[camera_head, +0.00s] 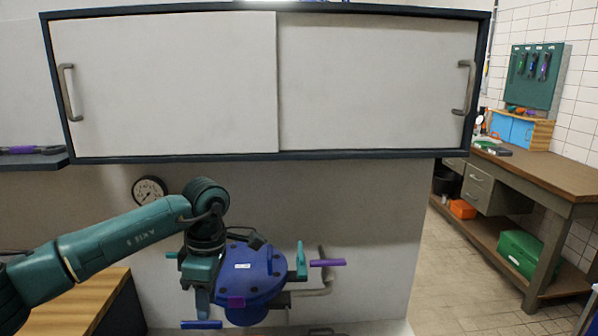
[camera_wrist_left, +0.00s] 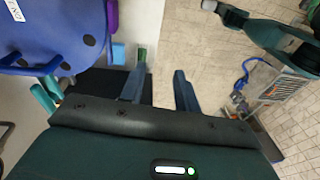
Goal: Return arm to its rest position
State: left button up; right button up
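My left arm (camera_head: 120,240) comes in from the left in the head view and bends down at the wrist. My left gripper (camera_head: 202,300) points down at the left side of a blue pump body (camera_head: 258,268). In the left wrist view the two fingers of my left gripper (camera_wrist_left: 160,90) stand apart with nothing between them. The blue pump body (camera_wrist_left: 50,30) is at the upper left there, beside the fingers. My right gripper does not show in the head view.
A white cabinet (camera_head: 170,80) with sliding doors hangs above the arm. Teal (camera_head: 301,262) and purple (camera_head: 328,263) handles stick out from the pump. A pressure gauge (camera_head: 149,190) is on the wall. A wooden workbench (camera_head: 545,172) stands at the right, with open floor (camera_head: 450,270) before it.

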pick_arm(q)
jog(key=s+d+f+g+h, duration=0.2)
jog(key=s+d+f+h, duration=0.15)
jog(key=d, duration=0.45)
jog(key=s+d+f+g+h, duration=0.1)
jog(key=s+d+f+h, duration=0.25)
jog(key=d, duration=0.35)
jog(key=s+d+r+n+t+h, duration=0.1)
jog(key=s+d+r+n+h, duration=0.15)
jog(key=d+n+h, duration=0.35)
jog(key=s+d+r+n+t+h, duration=0.2)
jog(key=d+r+n+h, duration=0.1)
jog(key=n+h, duration=0.35)
jog(key=w+a+f+n+t+y, duration=0.1)
jog(key=a+f+n+t+y, duration=0.65)
jog(key=n, duration=0.65)
jog(key=w+a+f+n+t+y, duration=0.2)
jog(key=a+f+n+t, duration=0.35)
jog(key=n+t, duration=0.7)
jog(key=s+a+f+n+g+y, duration=0.6)
jog(key=s+a+f+n+g, duration=0.3)
jog(key=s+f+n, duration=0.3)
jog(key=shift+s+a+f, duration=0.55)
jog(key=shift+s+f, duration=0.35)
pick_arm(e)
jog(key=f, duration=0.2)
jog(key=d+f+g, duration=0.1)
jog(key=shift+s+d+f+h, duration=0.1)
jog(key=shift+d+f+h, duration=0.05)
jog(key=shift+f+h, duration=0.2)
